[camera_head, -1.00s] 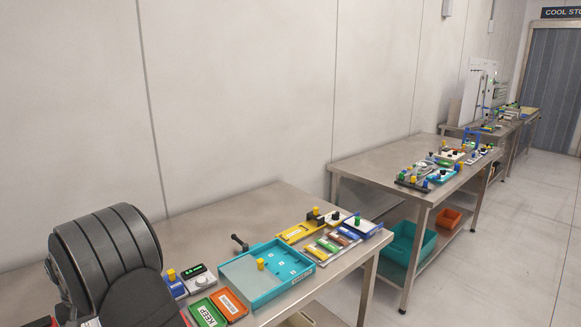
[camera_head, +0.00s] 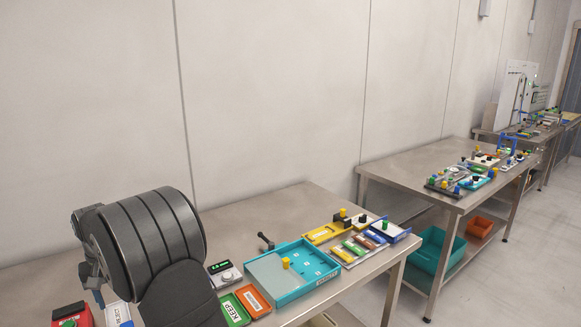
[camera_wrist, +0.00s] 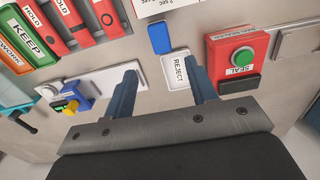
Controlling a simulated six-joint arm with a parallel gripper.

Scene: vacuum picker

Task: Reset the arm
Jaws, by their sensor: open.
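My gripper (camera_wrist: 164,84) shows in the wrist view with its two blue fingers spread apart. No object is held between them. The fingers are above the steel table (camera_wrist: 125,130), around the near side of a white tray marked REJECT (camera_wrist: 178,72); I cannot tell how high above it. In the head view, a dark ribbed part of my arm stands at lower left, and the gripper's fingers cannot be made out there.
A red box with a green button (camera_wrist: 238,60) is right of the fingers. A blue block (camera_wrist: 158,38) and red HOLD bins (camera_wrist: 75,20) lie beyond. A teal tray (camera_head: 262,272) and a green KEEP tray (camera_head: 234,310) are on the table. A second table (camera_head: 400,172) stands farther right.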

